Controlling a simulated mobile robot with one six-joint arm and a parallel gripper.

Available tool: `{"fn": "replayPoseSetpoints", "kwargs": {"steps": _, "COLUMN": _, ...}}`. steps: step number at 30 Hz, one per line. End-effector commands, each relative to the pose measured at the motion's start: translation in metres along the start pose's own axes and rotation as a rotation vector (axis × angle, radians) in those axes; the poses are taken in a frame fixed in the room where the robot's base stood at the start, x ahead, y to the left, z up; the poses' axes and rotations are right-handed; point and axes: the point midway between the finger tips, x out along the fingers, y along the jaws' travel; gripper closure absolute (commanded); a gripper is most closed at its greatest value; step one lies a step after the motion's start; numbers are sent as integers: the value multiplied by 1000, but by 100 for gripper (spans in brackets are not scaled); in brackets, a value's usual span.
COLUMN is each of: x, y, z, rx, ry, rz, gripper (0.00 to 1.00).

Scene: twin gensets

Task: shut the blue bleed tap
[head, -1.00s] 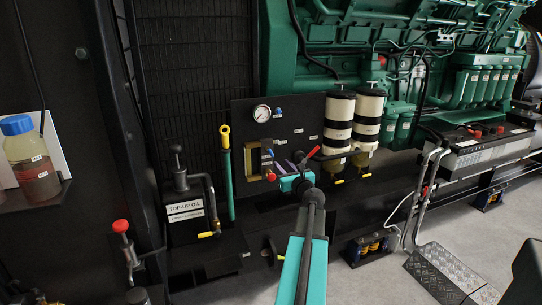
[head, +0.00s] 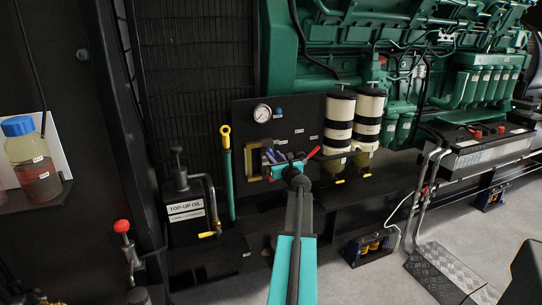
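My gripper (head: 274,156), at the end of my teal and black arm, is at the lower part of the black panel. Its two purplish fingers stand apart, beside a brass-coloured frame. A small blue part (head: 268,152) shows at the fingertips, probably the bleed tap's handle. It is too small and too covered to tell its angle or whether a finger touches it.
A round gauge (head: 262,113) is on the panel. A red lever (head: 313,152) is just right of my gripper, near two white-and-black filters (head: 339,120). A green rod with a yellow top (head: 226,160) and the top-up oil unit (head: 184,205) stand to the left.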

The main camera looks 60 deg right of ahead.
Motion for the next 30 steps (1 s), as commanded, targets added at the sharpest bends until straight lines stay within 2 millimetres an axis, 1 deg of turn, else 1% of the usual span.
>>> {"fn": "replayPoseSetpoints", "kwargs": {"steps": 1, "x": 7, "y": -1, "z": 0, "rx": 0, "ry": 0, "rz": 0, "gripper": 73}}
{"fn": "replayPoseSetpoints", "kwargs": {"steps": 3, "x": 13, "y": -1, "z": 0, "rx": 0, "ry": 0, "rz": -1, "gripper": 73}}
{"fn": "replayPoseSetpoints", "kwargs": {"steps": 9, "x": 27, "y": -1, "z": 0, "rx": 0, "ry": 0, "rz": -1, "gripper": 73}}
{"fn": "replayPoseSetpoints", "kwargs": {"steps": 15, "x": 32, "y": -1, "z": 0, "rx": 0, "ry": 0, "rz": -1, "gripper": 73}}
{"fn": "replayPoseSetpoints", "kwargs": {"steps": 24, "x": 32, "y": -1, "z": 0, "rx": 0, "ry": 0, "rz": -2, "gripper": 73}}
{"fn": "replayPoseSetpoints", "kwargs": {"steps": 29, "x": 32, "y": -1, "z": 0, "rx": 0, "ry": 0, "rz": -2, "gripper": 100}}
{"fn": "replayPoseSetpoints", "kwargs": {"steps": 30, "x": 32, "y": -1, "z": 0, "rx": 0, "ry": 0, "rz": -1, "gripper": 100}}
